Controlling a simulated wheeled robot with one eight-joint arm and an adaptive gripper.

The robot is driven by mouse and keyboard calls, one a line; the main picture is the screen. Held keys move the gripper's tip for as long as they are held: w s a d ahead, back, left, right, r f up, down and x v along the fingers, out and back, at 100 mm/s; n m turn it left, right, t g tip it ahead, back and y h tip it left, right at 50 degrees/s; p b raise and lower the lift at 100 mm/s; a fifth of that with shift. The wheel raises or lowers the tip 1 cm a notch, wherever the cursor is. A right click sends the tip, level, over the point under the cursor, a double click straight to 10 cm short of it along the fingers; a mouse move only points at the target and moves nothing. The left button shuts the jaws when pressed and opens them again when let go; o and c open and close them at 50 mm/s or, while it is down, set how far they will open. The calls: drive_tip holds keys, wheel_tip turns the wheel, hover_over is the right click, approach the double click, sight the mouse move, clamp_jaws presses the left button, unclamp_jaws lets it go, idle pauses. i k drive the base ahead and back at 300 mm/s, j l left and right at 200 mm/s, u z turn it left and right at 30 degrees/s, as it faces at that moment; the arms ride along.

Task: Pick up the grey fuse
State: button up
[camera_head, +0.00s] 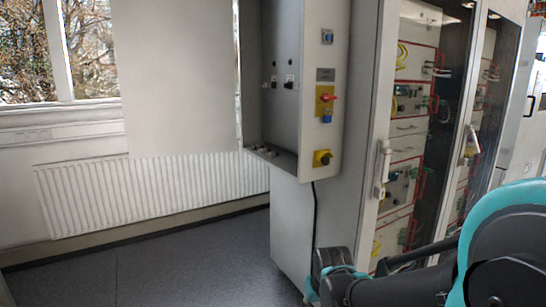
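I cannot make out the grey fuse for certain. Small dark and light fittings (289,82) sit on the inner back wall of the open grey cabinet (268,40), and they are too small to identify. A row of small pieces sits along the cabinet's bottom edge, also too small to tell. My arm, dark with teal rings, shows at the lower right, in front of the tall cabinet. My gripper is not in view.
Tall glass-doored racks (408,120) with handles stand at the right. A white radiator (150,190) lines the wall. The dark floor (190,265) at the left is clear.

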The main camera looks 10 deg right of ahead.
sight(271, 155)
drive_tip(key=i+j+z, duration=0.25)
drive_tip(key=j, duration=0.15)
drive_tip(key=j+z, duration=0.25)
drive_tip(key=j, duration=0.15)
drive_tip(key=j+z, duration=0.2)
drive_tip(key=j, duration=0.25)
drive_tip(key=i, duration=1)
drive_tip(key=i+j+z, duration=0.15)
drive_tip(key=j, duration=0.3)
drive_tip(key=i+j+z, duration=0.1)
drive_tip(key=j, duration=0.35)
drive_tip(key=i+j+z, duration=0.15)
drive_tip(key=j, duration=0.3)
drive_tip(key=j+z, duration=0.1)
drive_tip(key=j, duration=0.4)
